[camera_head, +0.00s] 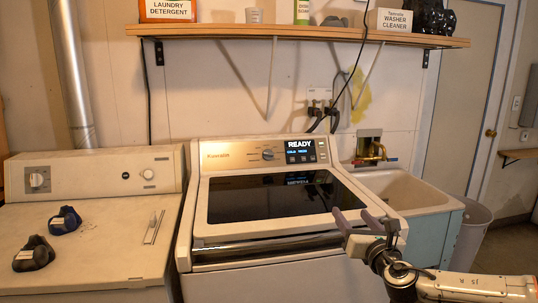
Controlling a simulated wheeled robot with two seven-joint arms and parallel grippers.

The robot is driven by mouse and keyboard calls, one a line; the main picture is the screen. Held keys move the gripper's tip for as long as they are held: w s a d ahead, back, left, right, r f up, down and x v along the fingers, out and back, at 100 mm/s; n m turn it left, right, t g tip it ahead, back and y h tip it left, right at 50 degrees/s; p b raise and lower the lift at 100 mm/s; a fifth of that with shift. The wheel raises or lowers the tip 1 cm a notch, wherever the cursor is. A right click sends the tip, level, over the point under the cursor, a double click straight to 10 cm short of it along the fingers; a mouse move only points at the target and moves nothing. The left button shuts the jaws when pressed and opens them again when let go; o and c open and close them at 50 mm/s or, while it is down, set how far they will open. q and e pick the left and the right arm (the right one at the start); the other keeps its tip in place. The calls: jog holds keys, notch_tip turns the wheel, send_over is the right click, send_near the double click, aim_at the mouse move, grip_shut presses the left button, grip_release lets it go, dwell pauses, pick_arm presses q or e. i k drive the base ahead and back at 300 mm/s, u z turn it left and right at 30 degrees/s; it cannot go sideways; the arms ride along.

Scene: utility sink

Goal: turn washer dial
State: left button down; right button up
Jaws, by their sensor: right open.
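The washer (213,218) stands in the middle, with a dark glass lid that is shut. Its dial (268,154) is a round grey knob on the raised back panel, left of a lit display (300,151) that reads READY. My right gripper (354,219) is open and empty over the washer's front right corner. It is apart from the dial, to the right of it and nearer to me. My left gripper is not in view.
A dryer (110,225) at left carries two dark objects (50,236) and a small flat item. A utility sink (405,190) with a brass faucet (378,150) adjoins the washer's right side. A wooden shelf (300,32) with bottles and boxes hangs above the panel.

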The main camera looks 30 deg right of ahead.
aim_at(268, 154)
jog(key=i, duration=1.5)
